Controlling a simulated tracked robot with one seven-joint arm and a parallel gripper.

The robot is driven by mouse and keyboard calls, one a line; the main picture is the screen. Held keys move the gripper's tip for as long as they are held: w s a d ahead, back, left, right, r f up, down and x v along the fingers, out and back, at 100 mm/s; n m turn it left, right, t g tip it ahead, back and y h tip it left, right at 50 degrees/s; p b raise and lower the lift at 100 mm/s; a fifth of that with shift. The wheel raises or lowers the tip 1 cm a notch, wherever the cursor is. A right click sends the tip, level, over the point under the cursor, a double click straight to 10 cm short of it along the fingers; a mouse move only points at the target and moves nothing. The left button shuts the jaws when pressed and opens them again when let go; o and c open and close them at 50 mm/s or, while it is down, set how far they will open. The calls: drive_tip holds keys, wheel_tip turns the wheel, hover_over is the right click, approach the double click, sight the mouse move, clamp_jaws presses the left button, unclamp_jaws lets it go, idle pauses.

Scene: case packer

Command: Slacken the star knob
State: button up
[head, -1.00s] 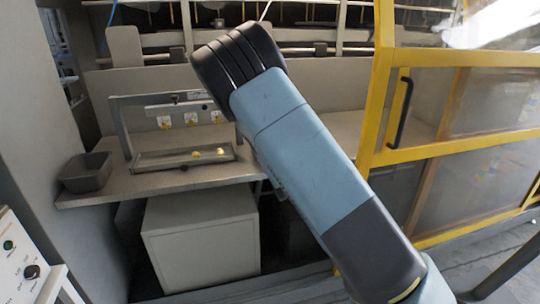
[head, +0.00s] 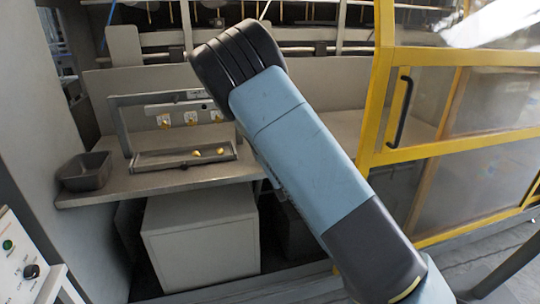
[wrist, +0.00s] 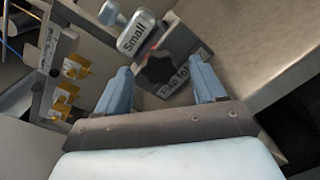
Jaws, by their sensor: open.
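In the wrist view, my gripper (wrist: 162,80) is open, its two blue fingers apart. A dark, lobed shape that looks like the star knob (wrist: 158,70) shows between and beyond the fingertips. I see no finger touching it, and its distance from the fingers is hard to tell. Beside it is a grey block with a partly readable label (wrist: 186,78). In the head view my arm covers the gripper, and I cannot make out the knob there.
A metal frame (head: 118,126) with a shallow tray holding small yellow pieces stands on the bench (head: 120,188). A grey bin (head: 86,172) sits at the bench's left. A yellow-framed guard door (head: 378,100) stands at right.

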drive_tip(key=v, duration=1.3)
drive_tip(key=shift+s+f, duration=0.1)
wheel_tip(320, 180, down, 6)
drive_tip(key=d+m+g, duration=0.1)
drive_tip(key=m, duration=1.4)
wheel_tip(320, 180, up, 6)
drive_tip(key=m+y, duration=0.2)
drive_tip(key=m, duration=1.2)
drive_tip(key=shift+t, duration=0.4)
drive_tip(key=x, duration=0.9)
drive_tip(key=d+x, duration=0.1)
drive_tip(key=x, duration=0.4)
drive_tip(key=shift+w+a, duration=0.15)
drive_tip(key=shift+w, duration=0.25)
